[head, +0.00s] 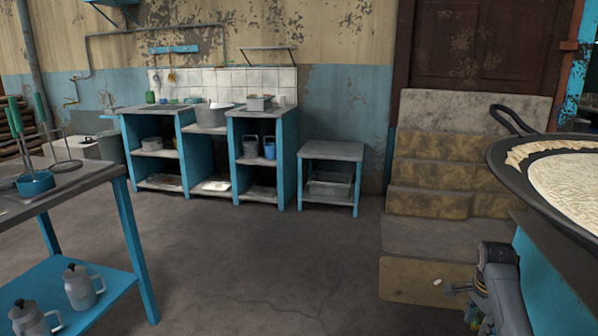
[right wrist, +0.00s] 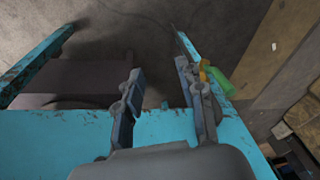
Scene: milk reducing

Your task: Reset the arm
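My right arm comes in at the lower right of the head view, beside the blue stand that holds the large dark pan (head: 520,195). Its gripper (head: 458,288) is partly seen there. In the right wrist view the two fingers of my right gripper (right wrist: 160,85) are apart, with nothing visible between them. A blue surface and the floor show behind the fingers. My left gripper is not in view.
A table (head: 75,190) with a blue pot (head: 35,183) stands at the left. A blue shelf unit (head: 235,150) and a small table (head: 330,152) stand by the wall. Steps (head: 430,235) rise near my right arm. A green object (right wrist: 218,80) lies beside one finger. The middle floor is clear.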

